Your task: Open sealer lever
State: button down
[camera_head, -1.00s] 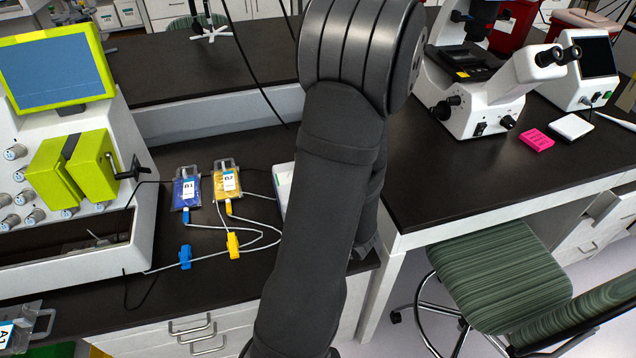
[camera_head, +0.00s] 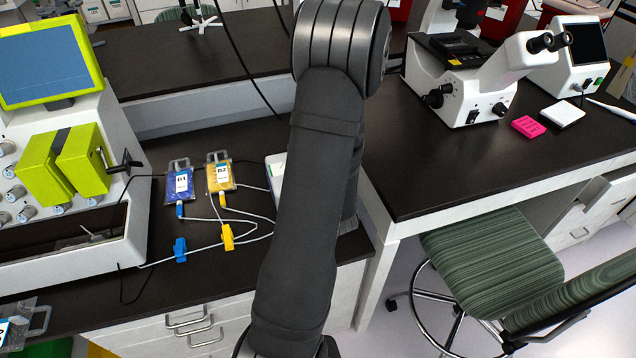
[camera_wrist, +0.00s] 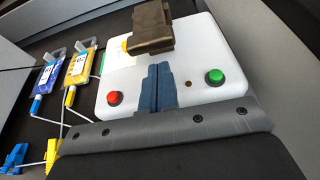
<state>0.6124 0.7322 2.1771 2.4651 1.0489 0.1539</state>
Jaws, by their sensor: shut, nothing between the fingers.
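The sealer is a white box (camera_wrist: 205,55) in the wrist view, with a red button (camera_wrist: 115,98) on its left and a green button (camera_wrist: 216,76) on its right. Its dark brown lever (camera_wrist: 152,25) is at the far side of the box. My gripper (camera_wrist: 159,72) has its blue fingers together and empty over the box, with the tips just short of the lever in the picture. I cannot tell whether they touch it. In the head view my arm hides the gripper and most of the sealer; only a white edge (camera_head: 274,170) shows.
A blue bag (camera_head: 180,186) and a yellow bag (camera_head: 220,177) lie left of the sealer. Their tubes carry a blue clamp (camera_head: 180,250) and a yellow clamp (camera_head: 228,237). A white machine with green parts (camera_head: 62,165) stands further left. A microscope (camera_head: 475,85) is on the right bench.

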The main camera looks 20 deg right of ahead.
jog(key=shift+x, duration=1)
jog(key=shift+r, duration=0.1)
jog(key=shift+r+g, duration=0.25)
jog(key=shift+g, duration=0.35)
